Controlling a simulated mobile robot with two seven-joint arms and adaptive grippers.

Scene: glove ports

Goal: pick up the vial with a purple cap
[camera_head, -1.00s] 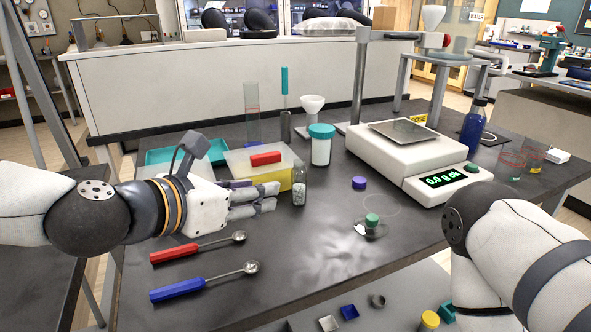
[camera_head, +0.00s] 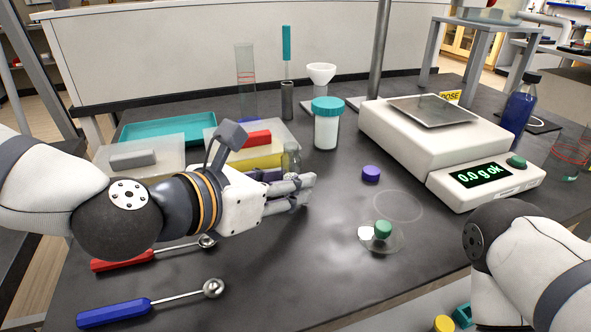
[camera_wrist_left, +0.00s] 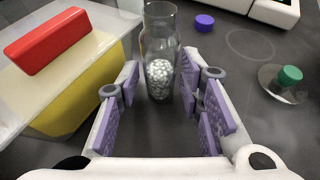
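A clear glass vial (camera_wrist_left: 160,65) holding white beads stands upright on the dark table; no cap shows on it. In the head view the vial (camera_head: 291,158) is partly hidden behind my left fingers. A purple cap (camera_head: 371,173) lies apart on the table to its right, also in the wrist view (camera_wrist_left: 204,22). My left gripper (camera_head: 305,187) is open and low over the table. In the wrist view its purple-padded fingers (camera_wrist_left: 160,88) stand on either side of the vial's lower part, with visible gaps. My right gripper is out of view.
A yellow block (camera_wrist_left: 66,97) with a red bar (camera_wrist_left: 48,40) stands close left of the vial. A white jar (camera_head: 327,124) and balance (camera_head: 430,140) stand behind and right. A dish with a green-topped item (camera_head: 383,229) lies front right. Two spoons lie front left.

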